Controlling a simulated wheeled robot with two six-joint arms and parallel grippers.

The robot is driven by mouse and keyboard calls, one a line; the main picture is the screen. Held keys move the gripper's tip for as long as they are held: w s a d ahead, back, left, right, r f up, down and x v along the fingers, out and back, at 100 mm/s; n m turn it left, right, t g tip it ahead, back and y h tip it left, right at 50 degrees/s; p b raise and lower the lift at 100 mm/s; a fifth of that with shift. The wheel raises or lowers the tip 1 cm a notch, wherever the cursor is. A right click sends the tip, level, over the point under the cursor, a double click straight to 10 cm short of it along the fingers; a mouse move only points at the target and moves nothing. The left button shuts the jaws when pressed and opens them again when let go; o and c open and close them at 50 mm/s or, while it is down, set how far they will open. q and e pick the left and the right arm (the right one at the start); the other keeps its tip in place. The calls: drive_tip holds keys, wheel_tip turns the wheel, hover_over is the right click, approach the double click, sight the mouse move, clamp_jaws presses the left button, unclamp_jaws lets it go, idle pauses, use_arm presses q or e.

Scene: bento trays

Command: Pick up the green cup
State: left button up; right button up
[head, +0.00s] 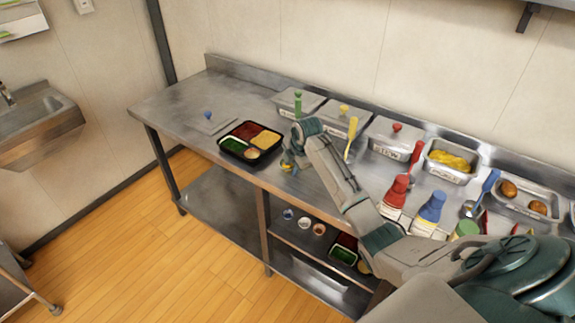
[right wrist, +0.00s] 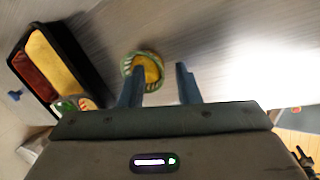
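A small round cup with a green rim and yellow contents (right wrist: 152,68) sits on the metal counter in the right wrist view. My right gripper (right wrist: 160,67) is open, with a gap between its two blue-grey fingers. The left finger in that view overlaps the cup; I cannot tell whether it touches it. The other finger is clear of the cup to the right. In the head view my right gripper (head: 291,160) is low at the counter's front edge, just right of the bento tray, and the cup is mostly hidden there. My left gripper is not in view.
A black bento tray (head: 222,144) with red, yellow and green fills lies left of the gripper. Lidded metal tins (head: 397,137) line the back. Red (head: 397,190) and blue (head: 432,207) bottles stand right. Small cups (head: 304,222) sit on the lower shelf. The counter's left end is mostly clear.

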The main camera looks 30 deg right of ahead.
clamp_jaws()
idle(0.3)
drive_tip(key=shift+r, duration=0.1)
